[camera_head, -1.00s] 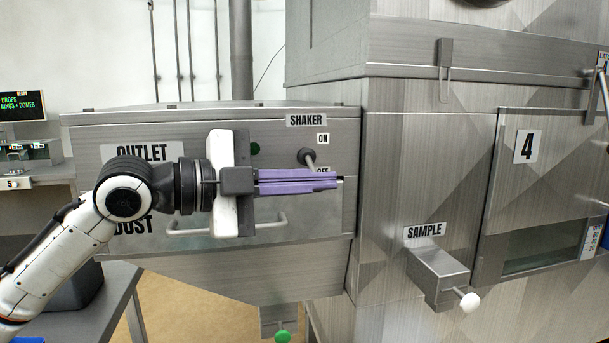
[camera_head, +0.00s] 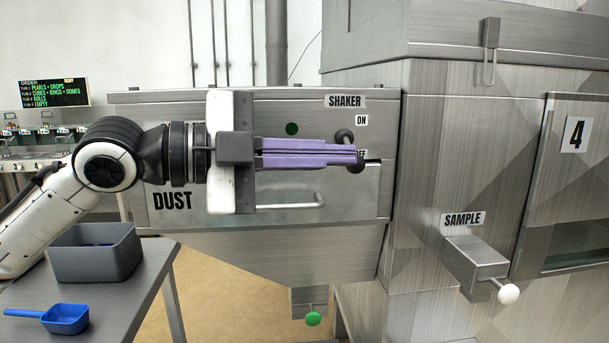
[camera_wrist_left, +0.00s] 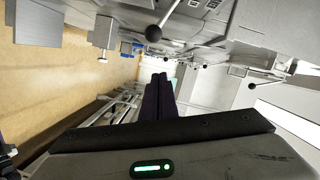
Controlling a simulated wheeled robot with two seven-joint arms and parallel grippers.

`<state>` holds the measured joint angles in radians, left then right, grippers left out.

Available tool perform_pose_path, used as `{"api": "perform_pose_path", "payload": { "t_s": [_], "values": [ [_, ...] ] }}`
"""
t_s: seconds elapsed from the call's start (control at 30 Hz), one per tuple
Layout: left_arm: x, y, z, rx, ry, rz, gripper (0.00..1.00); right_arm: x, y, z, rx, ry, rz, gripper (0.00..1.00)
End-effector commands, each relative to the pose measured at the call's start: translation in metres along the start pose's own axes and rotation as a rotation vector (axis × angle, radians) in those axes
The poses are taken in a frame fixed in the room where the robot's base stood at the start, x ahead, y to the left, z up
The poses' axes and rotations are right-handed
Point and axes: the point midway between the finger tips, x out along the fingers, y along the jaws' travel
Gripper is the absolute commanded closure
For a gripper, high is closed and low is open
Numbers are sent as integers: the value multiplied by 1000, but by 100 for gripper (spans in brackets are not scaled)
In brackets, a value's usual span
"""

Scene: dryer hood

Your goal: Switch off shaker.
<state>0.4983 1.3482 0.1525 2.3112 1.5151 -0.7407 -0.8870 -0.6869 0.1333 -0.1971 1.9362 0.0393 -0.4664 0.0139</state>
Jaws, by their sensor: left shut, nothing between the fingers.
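The shaker lever with its dark round knob (camera_head: 344,136) is on the grey metal panel under the SHAKER label (camera_head: 345,101). The knob is left of and slightly below the ON label (camera_head: 361,120). The OFF label (camera_head: 362,153) is partly hidden by my left gripper. My left gripper (camera_head: 357,155) has purple fingers, shut and empty, pointing right. Its tips appear just below the knob and cover the lower lever; I cannot tell whether they touch it. The dark fingers also show in the left wrist view (camera_wrist_left: 160,95). My right gripper is out of view.
A horizontal handle (camera_head: 300,202) is below the fingers on the DUST panel. A sample drawer (camera_head: 475,262) with a white knob sticks out at right. A grey bin (camera_head: 93,258) and blue scoop (camera_head: 66,319) are on a table at lower left.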

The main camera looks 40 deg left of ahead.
Motion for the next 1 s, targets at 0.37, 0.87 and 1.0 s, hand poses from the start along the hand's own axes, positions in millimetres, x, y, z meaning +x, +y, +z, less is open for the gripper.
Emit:
{"api": "perform_pose_path", "payload": {
  "t_s": [0.37,0.87,1.0],
  "values": [
    [-31,1,0,0,2,0,100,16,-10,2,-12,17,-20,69],
    [-34,0,-1,1,1,1,100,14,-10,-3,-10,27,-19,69],
    [-33,0,0,0,0,2,100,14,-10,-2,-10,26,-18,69]
  ]
}}
